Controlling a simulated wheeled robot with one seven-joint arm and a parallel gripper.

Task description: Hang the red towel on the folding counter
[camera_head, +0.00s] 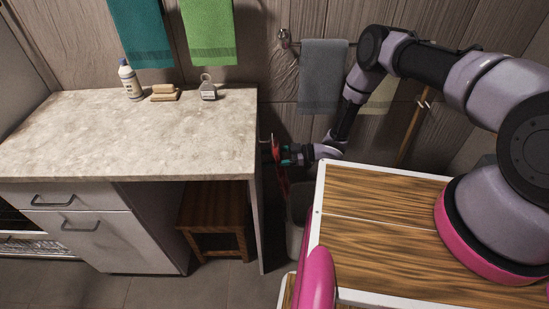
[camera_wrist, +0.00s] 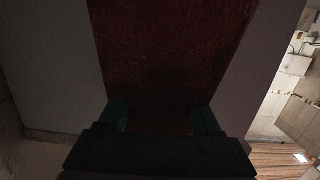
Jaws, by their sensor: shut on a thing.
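The red towel (camera_head: 282,180) shows as a narrow strip beside the right end panel of the pale stone-topped counter (camera_head: 120,135), which I take to be the folding counter. My gripper (camera_head: 272,154) is at that right edge, just below the top's level, shut on the towel. In the wrist view the dark red towel (camera_wrist: 172,50) fills the middle, between the green fingertips (camera_wrist: 163,117). A pale flat surface lies behind it on both sides. Whether the towel touches the counter is hidden.
A bottle (camera_head: 130,80), sponges (camera_head: 164,93) and a small dispenser (camera_head: 208,88) stand along the counter's back. A wooden stool (camera_head: 213,218) is under the counter. Teal (camera_head: 141,32), green (camera_head: 208,30) and grey (camera_head: 322,75) towels hang on the wall. A pale bin (camera_head: 296,225) stands below my gripper.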

